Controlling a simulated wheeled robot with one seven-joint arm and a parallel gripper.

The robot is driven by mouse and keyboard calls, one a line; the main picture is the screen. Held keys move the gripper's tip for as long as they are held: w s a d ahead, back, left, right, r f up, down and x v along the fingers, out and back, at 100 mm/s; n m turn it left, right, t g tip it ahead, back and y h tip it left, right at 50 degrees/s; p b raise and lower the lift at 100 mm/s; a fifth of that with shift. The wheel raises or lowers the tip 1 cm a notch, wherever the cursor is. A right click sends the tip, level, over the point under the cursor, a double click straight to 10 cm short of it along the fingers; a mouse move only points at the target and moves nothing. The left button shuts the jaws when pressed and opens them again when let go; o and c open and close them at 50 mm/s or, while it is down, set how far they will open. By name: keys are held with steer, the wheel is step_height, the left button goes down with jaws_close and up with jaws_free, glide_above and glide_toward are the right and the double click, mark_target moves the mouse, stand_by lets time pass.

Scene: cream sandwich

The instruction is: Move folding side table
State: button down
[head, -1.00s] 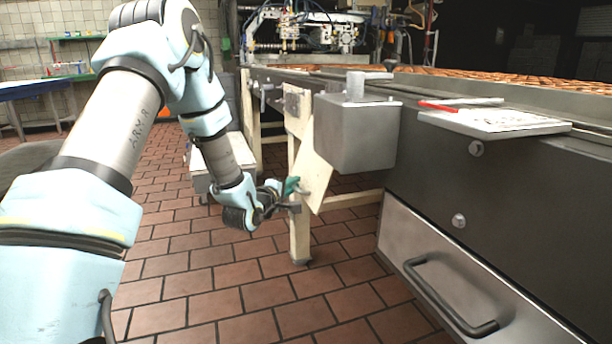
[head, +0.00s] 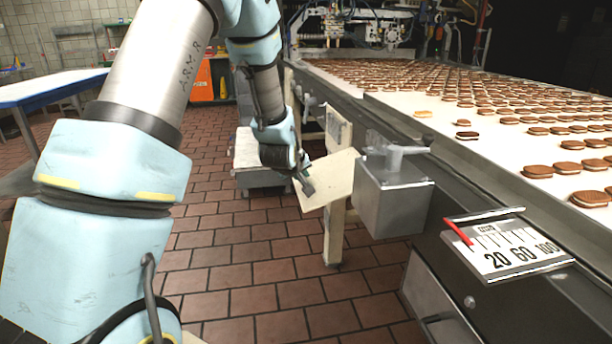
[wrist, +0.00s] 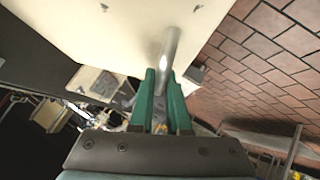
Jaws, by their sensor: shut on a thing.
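The folding side table is a cream panel (head: 327,182) beside the conveyor frame in the head view, standing out tilted from the frame. It fills the upper left of the wrist view (wrist: 100,35). A metal bar (wrist: 168,50) lies against the panel and runs between the green fingers of my gripper (wrist: 164,82). My gripper is shut on this bar, at the panel's left edge in the head view (head: 304,180). The panel's attachment to the frame is partly hidden behind the grey metal box.
A grey metal box (head: 392,205) with a lever sits just right of the panel. A dial gauge (head: 505,248) is nearer on the right. The conveyor (head: 480,110) carries many sandwich cookies. A blue-edged table (head: 50,88) stands at far left. The tiled floor (head: 240,285) below is clear.

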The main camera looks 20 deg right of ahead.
step_height(320, 180, up, 4)
steer(key=shift+d+f+m+y+p, duration=0.1)
steer(key=shift+m+y+p, duration=0.5)
steer(key=shift+p, duration=0.6)
steer(key=shift+r+y, duration=0.3)
steer(key=shift+r, duration=0.05)
steer(key=shift+d+r+p, duration=0.1)
steer(key=shift+r+p, duration=0.65)
steer(key=shift+p, duration=0.1)
steer(key=shift+d+r, duration=0.1)
steer(key=c, duration=0.9)
jaws_free()
steer(key=shift+s, duration=0.1)
steer(key=v, duration=1)
steer(key=shift+s+r, duration=0.15)
steer(key=shift+s, duration=0.1)
